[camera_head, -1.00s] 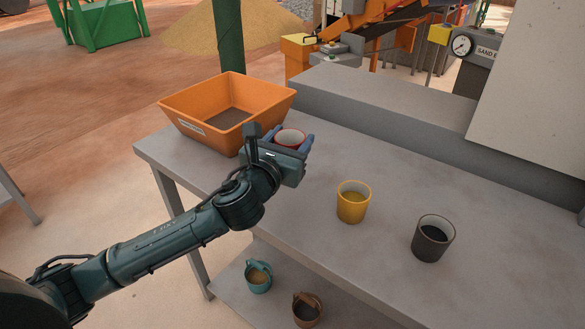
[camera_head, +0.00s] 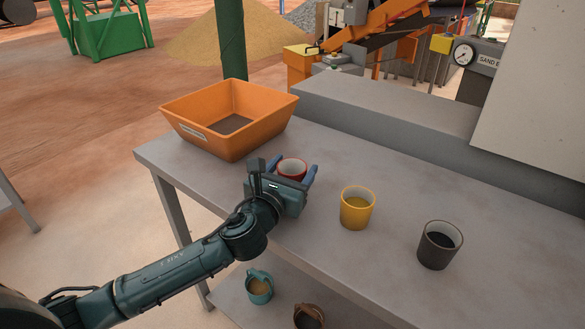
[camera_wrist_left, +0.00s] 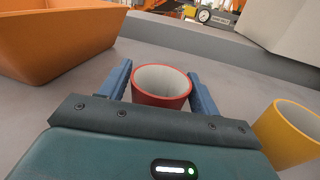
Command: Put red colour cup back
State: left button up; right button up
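The red cup (camera_head: 292,168) stands upright on the grey table (camera_head: 390,180), just right of the orange bin. My left gripper (camera_head: 293,170) is at the cup, with one blue finger on each side and its body in front, hiding the cup's lower part in the head view. In the left wrist view the red cup (camera_wrist_left: 161,88) sits between the spread fingers (camera_wrist_left: 160,85), with a small gap visible near the right finger. The gripper looks open. My right gripper is not in view.
The orange bin (camera_head: 185,125) is close on the left. A yellow cup (camera_head: 357,212) and a dark cup (camera_head: 437,250) stand to the right. A raised grey ledge (camera_head: 390,105) runs behind.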

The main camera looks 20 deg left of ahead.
pick_arm(q)
jog(key=shift+o, duration=1.1)
jog(key=shift+r, duration=0.15)
jog(key=s, duration=0.4)
jog(key=s+a, duration=0.1)
jog(key=s, duration=0.7)
jog(key=shift+a, duration=0.2)
